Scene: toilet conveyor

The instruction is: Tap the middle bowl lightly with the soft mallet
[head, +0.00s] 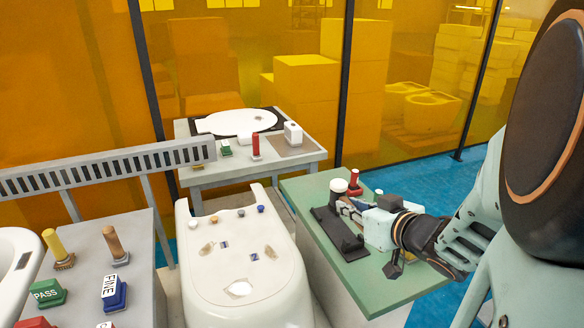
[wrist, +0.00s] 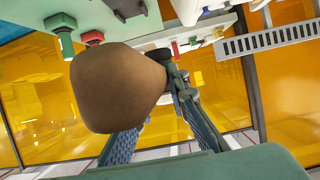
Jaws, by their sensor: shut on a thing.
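The middle bowl is a white toilet (head: 236,270) in the centre of the head view, with small coloured plugs along its far edge and dark marks on top. My gripper (head: 347,203) is right of it, low over the green table. In the wrist view a large brown rounded head (wrist: 118,88) is close to the lens. It hides part of my fingers (wrist: 168,85), and the handle grip is mostly hidden. The mallet is apart from the bowl.
A dark stand (head: 338,238) lies on the green table (head: 375,285), beside a red-handled stamp (head: 354,178). A back table (head: 220,176) holds a white seat lid (head: 237,122). A left counter (head: 85,255) carries several stamps. A grey rail (head: 110,167) runs behind it.

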